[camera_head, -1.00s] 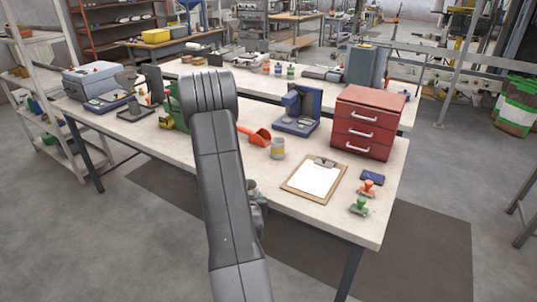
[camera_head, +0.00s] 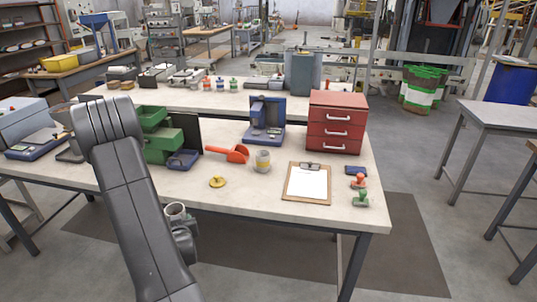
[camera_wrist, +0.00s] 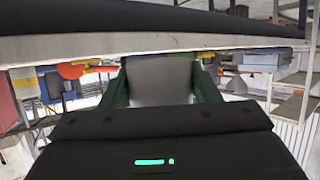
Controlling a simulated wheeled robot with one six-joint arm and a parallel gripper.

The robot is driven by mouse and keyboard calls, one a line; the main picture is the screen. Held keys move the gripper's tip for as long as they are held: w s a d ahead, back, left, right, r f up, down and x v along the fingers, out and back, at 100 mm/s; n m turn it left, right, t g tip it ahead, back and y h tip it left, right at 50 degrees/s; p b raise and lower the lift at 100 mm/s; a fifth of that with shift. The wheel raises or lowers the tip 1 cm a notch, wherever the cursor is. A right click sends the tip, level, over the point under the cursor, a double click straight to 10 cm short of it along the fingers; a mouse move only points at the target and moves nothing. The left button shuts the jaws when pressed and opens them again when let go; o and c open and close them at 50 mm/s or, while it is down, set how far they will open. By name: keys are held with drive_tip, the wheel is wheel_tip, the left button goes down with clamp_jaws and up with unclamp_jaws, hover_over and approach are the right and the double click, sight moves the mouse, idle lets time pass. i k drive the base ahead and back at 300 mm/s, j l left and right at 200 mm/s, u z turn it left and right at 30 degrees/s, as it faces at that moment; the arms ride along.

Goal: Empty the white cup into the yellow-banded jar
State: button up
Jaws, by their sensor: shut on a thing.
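My gripper (camera_wrist: 160,82) is shut on the cup, whose pale wall (camera_wrist: 158,72) fills the space between the dark green fingers in the wrist view. I cannot make out the cup's contents. The yellow-banded jar (camera_head: 262,161) stands on the table to the right of and beyond the cup, apart from my gripper. It is grey with a yellow band, and its top looks open.
A yellow lid-like disc (camera_head: 217,182) lies left of the jar. The table front between cup and jar is mostly clear.

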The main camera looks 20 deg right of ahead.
sight(263, 161)
drive_tip(key=j+z, duration=0.1)
drive_tip(key=z, duration=0.65)
drive_tip(key=j+z, duration=0.15)
drive_tip(key=z, duration=0.2)
